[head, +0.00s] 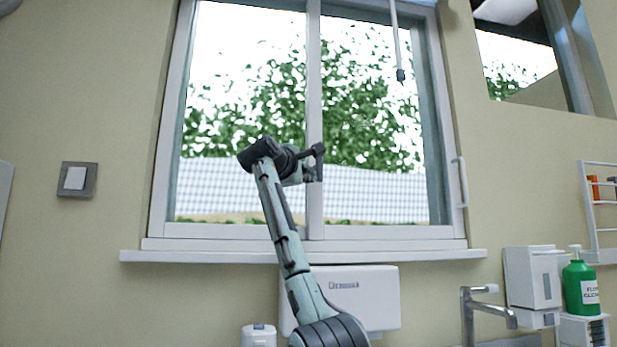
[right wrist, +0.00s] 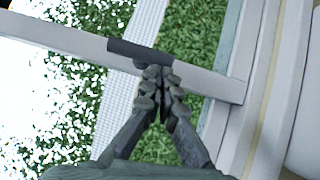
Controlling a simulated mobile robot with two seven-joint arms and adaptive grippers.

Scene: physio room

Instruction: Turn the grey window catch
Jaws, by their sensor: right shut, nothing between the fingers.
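The grey window catch (right wrist: 138,50) is a short dark bar lying lengthwise along the white window post in the right wrist view. In the head view the catch (head: 319,170) shows as a small dark upright piece on the middle post, partly mixed with my gripper. My right gripper (right wrist: 158,76) is shut and empty, its fingertips at the catch's edge, near its middle; I cannot tell whether they touch it. In the head view my right gripper (head: 308,155) reaches the post from the left. My left gripper is not in view.
The window sill (head: 210,256) runs below the window. A white box (head: 375,300) is on the wall under it. A cord (head: 399,55) hangs at the upper right pane. A tap (head: 483,305), a dispenser (head: 533,278) and a green bottle (head: 580,283) stand at the lower right.

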